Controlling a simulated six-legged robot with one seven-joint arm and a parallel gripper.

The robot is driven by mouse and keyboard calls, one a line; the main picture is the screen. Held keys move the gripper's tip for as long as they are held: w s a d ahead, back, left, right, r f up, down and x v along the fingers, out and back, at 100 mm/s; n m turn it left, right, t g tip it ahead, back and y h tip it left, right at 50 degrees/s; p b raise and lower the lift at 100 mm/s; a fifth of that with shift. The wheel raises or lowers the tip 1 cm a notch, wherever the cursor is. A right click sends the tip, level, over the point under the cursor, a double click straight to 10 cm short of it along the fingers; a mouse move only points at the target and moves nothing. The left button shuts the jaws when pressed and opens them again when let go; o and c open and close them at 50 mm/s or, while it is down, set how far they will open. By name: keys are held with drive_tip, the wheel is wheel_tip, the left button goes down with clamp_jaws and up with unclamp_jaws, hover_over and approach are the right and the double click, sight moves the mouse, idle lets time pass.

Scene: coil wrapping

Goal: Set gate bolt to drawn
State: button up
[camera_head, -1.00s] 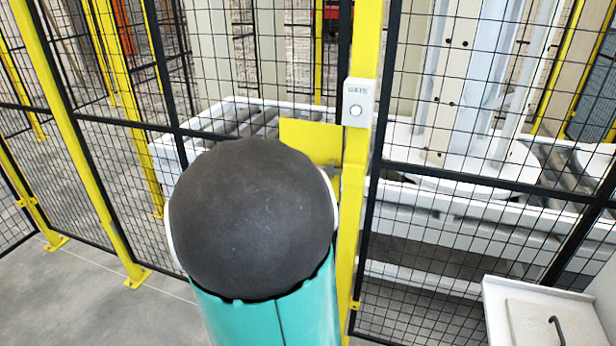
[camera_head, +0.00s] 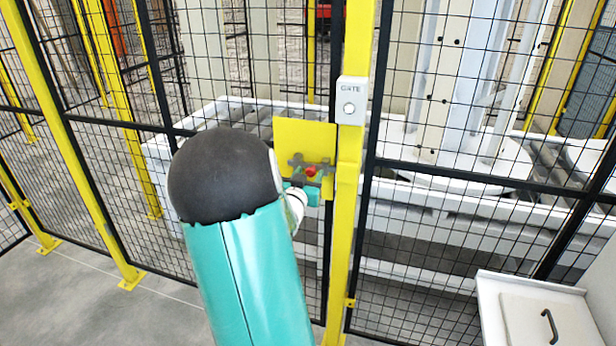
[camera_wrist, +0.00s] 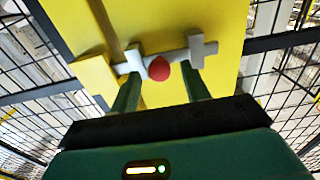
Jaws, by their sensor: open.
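The gate bolt is a grey rod (camera_wrist: 180,58) held in grey brackets on a yellow plate (camera_head: 290,133), with a red knob (camera_head: 310,171). The knob also shows in the wrist view (camera_wrist: 159,69). My gripper (camera_wrist: 164,80) is open, its two dark green fingers pointing at the plate, one on each side of the knob. I cannot tell whether they touch the knob or the rod. In the head view my gripper (camera_head: 305,186) is partly hidden behind my arm, right at the bolt. A yellow block (camera_wrist: 93,80) sits by the rod's left end in the wrist view.
A yellow post (camera_head: 347,210) with a white box marked GATE (camera_head: 351,100) stands right of the plate. Black mesh fence panels (camera_head: 480,190) spread to both sides, with white machinery behind. A white cabinet (camera_head: 530,290) stands at lower right. Grey floor is open at lower left.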

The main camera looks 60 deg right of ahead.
sight(297, 164)
clamp_jaws()
drive_tip(key=shift+w+a, duration=0.2)
drive_tip(key=shift+w, duration=1.05)
drive_tip(key=shift+w+a, duration=0.2)
drive_tip(key=shift+w, duration=1)
unclamp_jaws()
drive_tip(key=shift+w, duration=0.15)
drive_tip(key=shift+a, duration=0.1)
drive_tip(key=s+a, duration=0.2)
drive_tip(key=a, duration=1.1)
drive_tip(key=shift+s+a, duration=0.2)
drive_tip(key=shift+s, duration=0.05)
drive_tip(key=shift+w, duration=0.1)
